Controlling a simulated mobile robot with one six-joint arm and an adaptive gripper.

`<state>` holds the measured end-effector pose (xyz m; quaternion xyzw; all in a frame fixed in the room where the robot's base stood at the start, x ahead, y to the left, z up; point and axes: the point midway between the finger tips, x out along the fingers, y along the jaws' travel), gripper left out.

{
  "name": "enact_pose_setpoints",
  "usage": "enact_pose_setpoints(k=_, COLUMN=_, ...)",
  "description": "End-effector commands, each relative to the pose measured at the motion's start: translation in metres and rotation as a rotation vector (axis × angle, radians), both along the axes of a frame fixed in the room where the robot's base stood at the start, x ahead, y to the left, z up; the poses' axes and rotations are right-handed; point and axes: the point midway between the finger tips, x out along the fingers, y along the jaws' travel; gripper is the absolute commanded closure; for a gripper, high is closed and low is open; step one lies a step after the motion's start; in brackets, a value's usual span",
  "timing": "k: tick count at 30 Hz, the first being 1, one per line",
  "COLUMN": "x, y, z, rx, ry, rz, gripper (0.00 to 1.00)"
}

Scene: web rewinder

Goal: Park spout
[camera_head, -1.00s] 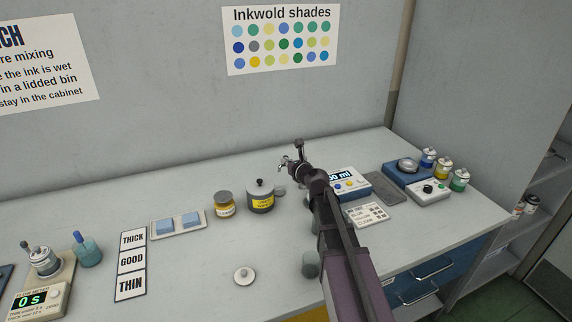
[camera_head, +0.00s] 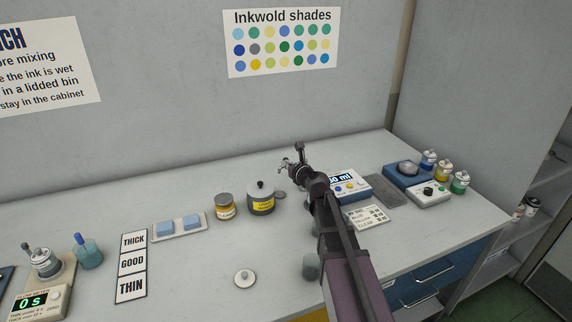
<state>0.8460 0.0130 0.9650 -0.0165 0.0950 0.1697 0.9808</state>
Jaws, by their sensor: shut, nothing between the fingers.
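The blue and white dispenser (camera_head: 350,190) with an "ml" display stands right of centre on the bench, partly covered by my arm. I cannot clearly make out its spout; it may be hidden behind my arm. My gripper (camera_head: 284,165) is at the far end of the arm, shut and holding nothing. In the picture it lies to the left of the dispenser display and above a grey pot (camera_head: 261,197) with a yellow label. I cannot tell whether it touches anything.
A yellow-labelled jar (camera_head: 225,207) stands left of the pot. A white lid (camera_head: 244,278) lies at the front. A scale (camera_head: 407,171) and several small ink bottles (camera_head: 444,170) stand at the right.

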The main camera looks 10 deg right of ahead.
Motion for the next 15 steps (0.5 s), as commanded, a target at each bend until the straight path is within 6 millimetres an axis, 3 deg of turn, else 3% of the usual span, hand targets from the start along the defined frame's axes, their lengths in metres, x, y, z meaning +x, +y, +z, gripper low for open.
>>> enact_pose_setpoints(k=7, x=-0.026, y=-0.001, z=0.008, rx=0.0, ry=0.0, rz=-0.001, gripper=1.0)
enact_pose_setpoints(k=15, x=-0.074, y=-0.001, z=0.017, rx=0.0, ry=0.0, rz=-0.001, gripper=1.0)
